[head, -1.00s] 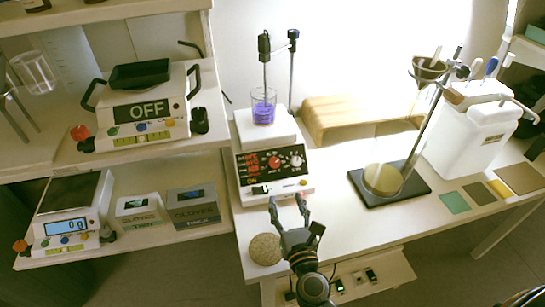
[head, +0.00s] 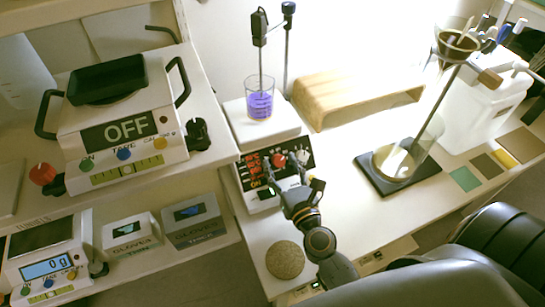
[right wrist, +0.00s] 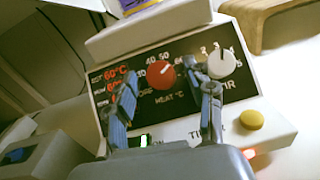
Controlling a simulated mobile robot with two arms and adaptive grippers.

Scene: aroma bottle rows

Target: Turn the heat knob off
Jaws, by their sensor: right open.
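The white hotplate stirrer (head: 258,203) has a black front panel. Its red heat knob (right wrist: 161,74) sits on a dial marked HEAT °C in the right wrist view. A white stir knob (right wrist: 222,64) is to its right, and red digits reading 60°C (right wrist: 115,72) glow to its left. My right gripper (right wrist: 164,85) is open, its two blue-padded fingers spread on either side of the red knob in that view; contact cannot be told. In the head view, my right gripper (head: 284,172) reaches to the panel and partly covers it. My left gripper is not in view.
A beaker of purple liquid (head: 260,105) stands on the hotplate with a probe in it. A yellow button (right wrist: 251,120) is at the panel's lower right. A ring stand base (head: 372,180) is to the right, a round cork mat (head: 285,260) in front.

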